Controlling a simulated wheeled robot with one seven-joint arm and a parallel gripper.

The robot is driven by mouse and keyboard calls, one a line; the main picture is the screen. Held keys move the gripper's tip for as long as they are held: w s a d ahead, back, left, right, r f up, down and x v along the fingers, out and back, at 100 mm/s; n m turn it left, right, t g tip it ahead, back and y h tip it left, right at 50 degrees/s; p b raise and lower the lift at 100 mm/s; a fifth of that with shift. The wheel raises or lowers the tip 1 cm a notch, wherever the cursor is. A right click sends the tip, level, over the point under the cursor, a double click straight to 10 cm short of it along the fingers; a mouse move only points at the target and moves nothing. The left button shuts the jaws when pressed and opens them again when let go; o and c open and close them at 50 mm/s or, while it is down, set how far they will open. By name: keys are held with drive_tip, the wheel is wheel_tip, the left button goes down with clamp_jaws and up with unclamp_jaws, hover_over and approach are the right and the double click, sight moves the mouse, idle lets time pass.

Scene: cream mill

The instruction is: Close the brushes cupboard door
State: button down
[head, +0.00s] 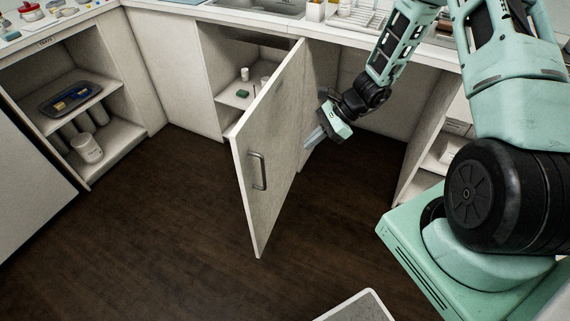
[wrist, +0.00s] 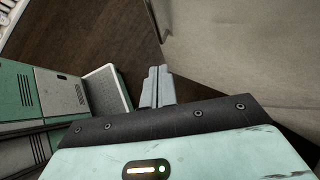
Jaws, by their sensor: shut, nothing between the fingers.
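A cream cupboard door (head: 270,150) with a grey bar handle (head: 258,171) stands wide open in the head view, swung out over the floor. Its open cupboard (head: 238,75) lies behind it, with small items on a shelf. My gripper (head: 313,139) is shut and empty, on the right of the door, on the side away from the handle. Its tips look close to the door's face; I cannot tell if they touch. In the wrist view my shut gripper (wrist: 157,82) points past a pale panel (wrist: 240,50) at the right.
The counter (head: 200,12) runs above, with a sink (head: 265,8). Dark floor (head: 170,220) is clear left of the door. A pale box edge (head: 360,305) shows at the bottom.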

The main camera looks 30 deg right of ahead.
drive_tip(key=a+r+p+x, duration=0.1)
drive_tip(key=a+r+x, duration=0.1)
drive_tip(key=x, duration=1)
drive_tip(key=shift+w, duration=0.2)
drive_tip(key=shift+a+f, duration=0.1)
drive_tip(key=shift+f, duration=0.05)
